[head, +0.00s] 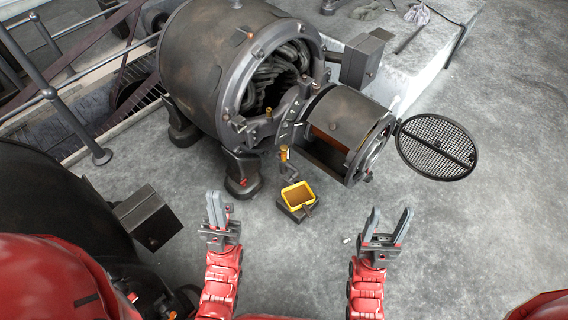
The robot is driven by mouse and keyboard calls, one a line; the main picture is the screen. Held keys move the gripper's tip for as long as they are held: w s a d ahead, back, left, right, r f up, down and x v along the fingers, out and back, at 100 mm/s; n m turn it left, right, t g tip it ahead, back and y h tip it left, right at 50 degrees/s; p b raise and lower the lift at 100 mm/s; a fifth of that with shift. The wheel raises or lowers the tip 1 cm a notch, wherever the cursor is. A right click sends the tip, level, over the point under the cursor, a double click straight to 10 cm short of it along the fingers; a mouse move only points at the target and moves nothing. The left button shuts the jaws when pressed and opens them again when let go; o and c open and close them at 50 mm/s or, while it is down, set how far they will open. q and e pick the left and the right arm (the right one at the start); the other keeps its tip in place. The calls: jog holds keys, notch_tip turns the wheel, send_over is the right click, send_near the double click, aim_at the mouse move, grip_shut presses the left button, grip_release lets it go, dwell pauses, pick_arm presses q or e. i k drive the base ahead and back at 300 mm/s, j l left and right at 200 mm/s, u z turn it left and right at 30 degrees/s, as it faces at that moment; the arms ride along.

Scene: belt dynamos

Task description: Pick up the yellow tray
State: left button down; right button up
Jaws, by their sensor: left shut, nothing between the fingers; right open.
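The yellow tray (308,187) sits low in front of the big dynamo, on a dark block or stand close to the floor. Its rim is yellow and its inside looks brown. My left gripper (217,205) is shut and empty, to the left of the tray and nearer to me. My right gripper (386,222) is open and empty, to the right of the tray and nearer to me. Neither gripper touches the tray.
A large dark dynamo (200,75) stands behind the tray, with an open drum part (345,115) and a round mesh cover (436,147) to its right. A dark machine (60,200) stands at left. Railings (75,110) run behind it. The grey floor (470,240) at right is clear.

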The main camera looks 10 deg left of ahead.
aim_at(297, 196)
jog(key=i+l+u, duration=0.3)
jog(key=i+l, duration=0.15)
jog(key=i+l+u, duration=0.3)
jog(key=i+l, duration=0.2)
